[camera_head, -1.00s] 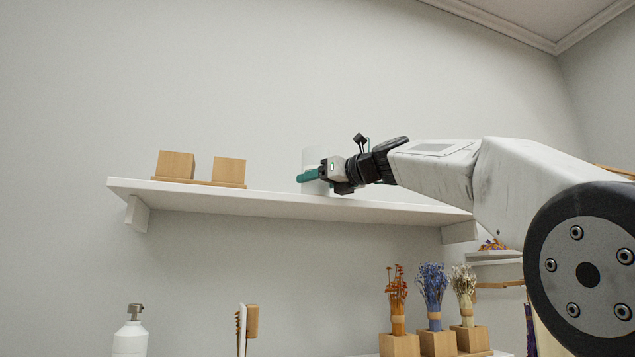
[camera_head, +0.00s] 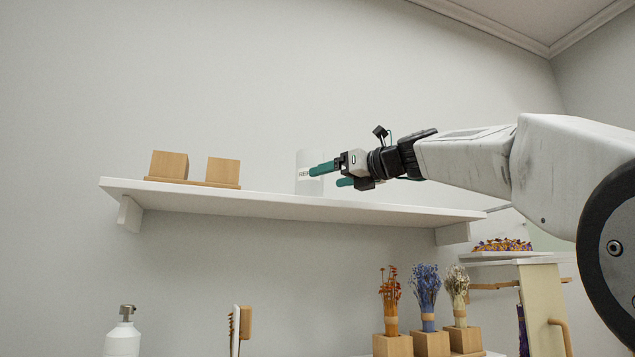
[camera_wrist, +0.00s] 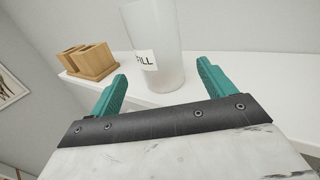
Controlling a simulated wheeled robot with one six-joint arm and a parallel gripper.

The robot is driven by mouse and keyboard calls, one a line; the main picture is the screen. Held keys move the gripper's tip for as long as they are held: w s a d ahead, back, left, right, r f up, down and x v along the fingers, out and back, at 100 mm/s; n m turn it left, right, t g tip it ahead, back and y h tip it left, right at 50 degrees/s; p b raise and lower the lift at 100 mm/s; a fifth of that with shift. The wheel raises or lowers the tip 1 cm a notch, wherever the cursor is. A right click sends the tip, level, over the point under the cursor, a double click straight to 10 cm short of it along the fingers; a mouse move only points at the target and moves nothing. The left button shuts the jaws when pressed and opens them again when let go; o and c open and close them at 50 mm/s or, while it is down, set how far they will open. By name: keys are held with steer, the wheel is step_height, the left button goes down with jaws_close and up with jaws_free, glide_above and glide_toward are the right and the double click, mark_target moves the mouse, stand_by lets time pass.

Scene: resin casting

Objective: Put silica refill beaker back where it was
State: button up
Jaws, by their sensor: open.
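The silica refill beaker (camera_head: 309,172) is a frosted, translucent cylinder with a white label. It stands upright on the white wall shelf (camera_head: 270,203). In the wrist view the beaker (camera_wrist: 157,60) sits ahead of the gap between the teal fingers, its label ending in "ILL". My gripper (camera_head: 335,175) is open and to the right of the beaker in the head view. In the wrist view my gripper (camera_wrist: 160,85) has its fingers spread wide with nothing held between them. One finger partly overlaps the beaker in the head view.
Below are a white bottle (camera_head: 122,338), a brush (camera_head: 245,325) and dried flowers (camera_head: 426,290) in wooden blocks. The shelf is clear between the blocks and the beaker.

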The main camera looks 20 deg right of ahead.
steer(key=v, duration=0.5)
steer(key=s+a+f+n+g+h, duration=0.1)
steer(key=s+a+f+n+g, duration=0.25)
steer(key=f, duration=0.65)
steer(key=s+a+f+n+g+h, duration=0.15)
steer(key=s+f+n, duration=0.4)
steer(key=f, duration=0.55)
steer(key=s+a+f+n+g+h, duration=0.1)
steer(key=s+a+f+n+g, duration=0.15)
steer(key=f+n, duration=0.55)
steer(key=s+d+f+n+g+h, duration=0.2)
steer(key=s+f+n, duration=0.4)
steer(key=s+f, duration=0.4)
steer(key=s+d+f+n+g+h, duration=0.2)
steer(key=s+f+n, duration=0.4)
steer(key=f, duration=1.2)
steer(key=s+g+h, duration=0.1)
steer(key=s+g, duration=0.1)
steer(key=s, duration=0.2)
steer(key=shift+s+d+n+g+h, duration=0.2)
steer(key=shift+n+g+h, duration=0.15)
steer(key=shift+n, duration=0.05)
